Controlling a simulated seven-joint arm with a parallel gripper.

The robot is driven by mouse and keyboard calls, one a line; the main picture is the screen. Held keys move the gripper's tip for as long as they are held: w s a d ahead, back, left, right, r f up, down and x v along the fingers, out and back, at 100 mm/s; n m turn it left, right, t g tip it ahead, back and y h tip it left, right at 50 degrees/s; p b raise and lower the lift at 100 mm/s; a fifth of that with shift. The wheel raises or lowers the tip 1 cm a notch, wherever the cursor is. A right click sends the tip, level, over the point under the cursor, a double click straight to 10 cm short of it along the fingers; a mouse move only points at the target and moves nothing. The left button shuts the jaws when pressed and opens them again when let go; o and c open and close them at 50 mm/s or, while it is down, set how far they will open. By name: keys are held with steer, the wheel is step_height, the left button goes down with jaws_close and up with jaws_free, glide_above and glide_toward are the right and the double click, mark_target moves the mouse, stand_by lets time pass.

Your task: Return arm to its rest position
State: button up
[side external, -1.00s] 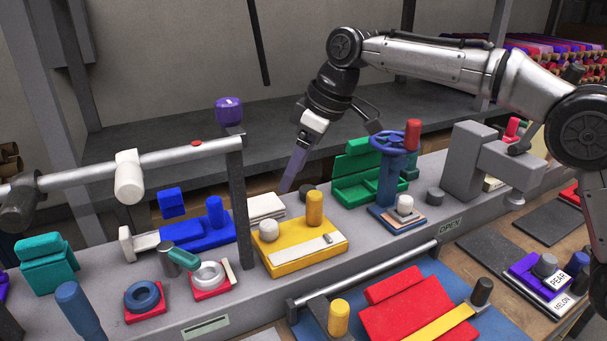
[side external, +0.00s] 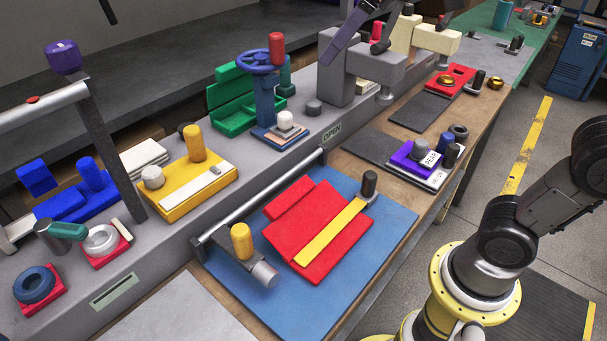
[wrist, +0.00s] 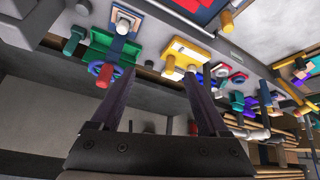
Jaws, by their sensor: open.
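My gripper shows in the wrist view (wrist: 160,92), its two dark fingers spread well apart with nothing between them. In the side external view one purple-grey finger (side external: 343,38) enters at the top edge, in front of the grey clamp-like block (side external: 340,82). The rest of the gripper is mostly cut off there. My arm's yellow-ringed base and lower links stand at the right; the upper links are out of frame. The gripper touches nothing that I can see.
The bench carries a blue handwheel post (side external: 264,95), a yellow block with a peg (side external: 196,180), and a red folded piece (side external: 318,235) on a blue mat (side external: 375,215). A rail post (side external: 115,150) stands at left.

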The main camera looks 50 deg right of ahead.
steer(key=s+d+f+m+h, duration=0.1)
steer(key=s+d+f+m, duration=0.1)
steer(key=s+f, duration=0.5)
steer(key=s+d+f+m, duration=0.2)
steer(key=s+d+f, duration=0.1)
steer(key=s+f, duration=0.5)
steer(key=shift+f+m+g+h, duration=0.3)
steer(key=shift+f+g+h, duration=0.1)
steer(key=shift+f, duration=0.35)
steer(key=shift+d, duration=0.1)
